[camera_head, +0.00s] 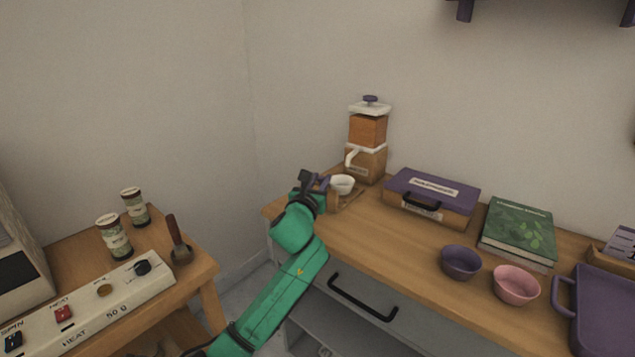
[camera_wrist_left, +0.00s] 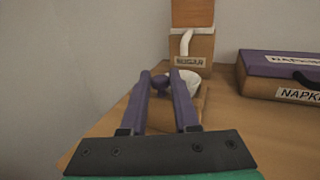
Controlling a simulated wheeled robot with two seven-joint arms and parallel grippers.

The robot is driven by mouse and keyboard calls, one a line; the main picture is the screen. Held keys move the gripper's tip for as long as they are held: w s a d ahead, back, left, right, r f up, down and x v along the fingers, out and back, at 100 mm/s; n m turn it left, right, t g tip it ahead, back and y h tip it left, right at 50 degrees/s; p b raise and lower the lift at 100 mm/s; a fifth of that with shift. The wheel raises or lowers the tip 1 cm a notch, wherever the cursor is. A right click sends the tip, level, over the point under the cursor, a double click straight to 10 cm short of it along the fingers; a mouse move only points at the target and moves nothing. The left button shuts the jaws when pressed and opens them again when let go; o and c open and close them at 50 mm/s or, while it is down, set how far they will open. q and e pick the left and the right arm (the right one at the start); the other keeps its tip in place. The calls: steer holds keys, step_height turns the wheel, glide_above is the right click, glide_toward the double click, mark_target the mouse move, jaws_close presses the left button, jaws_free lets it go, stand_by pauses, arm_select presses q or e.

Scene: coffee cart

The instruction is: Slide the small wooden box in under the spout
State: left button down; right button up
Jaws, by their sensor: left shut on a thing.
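The small wooden box (camera_head: 347,203) sits on the counter in front of the sugar dispenser (camera_head: 366,140). A white bowl (camera_head: 343,183) sits in or on it; I cannot tell which. In the left wrist view the bowl (camera_wrist_left: 188,82) is just below and in front of the white spout (camera_wrist_left: 186,42). My left gripper (camera_head: 320,183) is at the near left side of the box. Its purple fingers (camera_wrist_left: 160,84) are shut on a small purple knob (camera_wrist_left: 160,83) at the box's near side. The fingers hide part of the box (camera_wrist_left: 197,108). My right gripper is not in view.
A purple-topped napkin box (camera_head: 432,193) stands right of the dispenser. A green book (camera_head: 518,232), a purple bowl (camera_head: 460,262) and a pink bowl (camera_head: 516,285) are farther right. Bare counter (camera_head: 385,240) lies in front. A side table (camera_head: 190,268) with jars stands at left.

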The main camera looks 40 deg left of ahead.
arm_select(q)
steer(key=w, duration=0.3)
steer(key=shift+w, duration=0.1)
steer(key=c, duration=1.1)
jaws_free()
steer(key=shift+r, duration=0.1)
steer(key=o, duration=0.4)
steer(key=shift+o, duration=0.2)
steer(key=shift+w, duration=0.15)
steer(key=v, duration=1.4)
steer(key=shift+s, duration=0.3)
